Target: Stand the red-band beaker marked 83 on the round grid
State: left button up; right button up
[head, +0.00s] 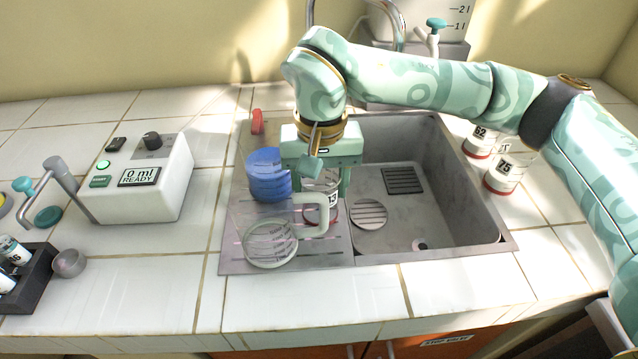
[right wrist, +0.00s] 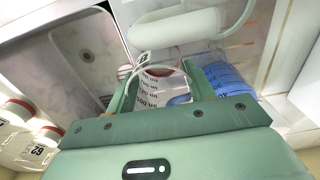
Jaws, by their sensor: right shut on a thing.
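My right gripper (head: 321,186) points down over the drainboard, shut on a clear red-band beaker (head: 333,214). In the right wrist view the beaker (right wrist: 158,84) sits between the two fingers of the gripper (right wrist: 160,92). The round grid (head: 368,213) lies in the sink, just right of the held beaker. A square dark grid (head: 402,180) lies farther back in the sink. My left gripper is not in view.
A clear jug (head: 270,245) with a white handle stands in front of the gripper. Red-band beakers marked 75 (head: 503,172) and 62 (head: 480,142) stand right of the sink (head: 440,215). A dispenser (head: 145,180) stands left.

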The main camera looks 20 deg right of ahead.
jog(key=shift+r, duration=0.1)
jog(key=shift+s, duration=0.1)
jog(key=o, duration=1)
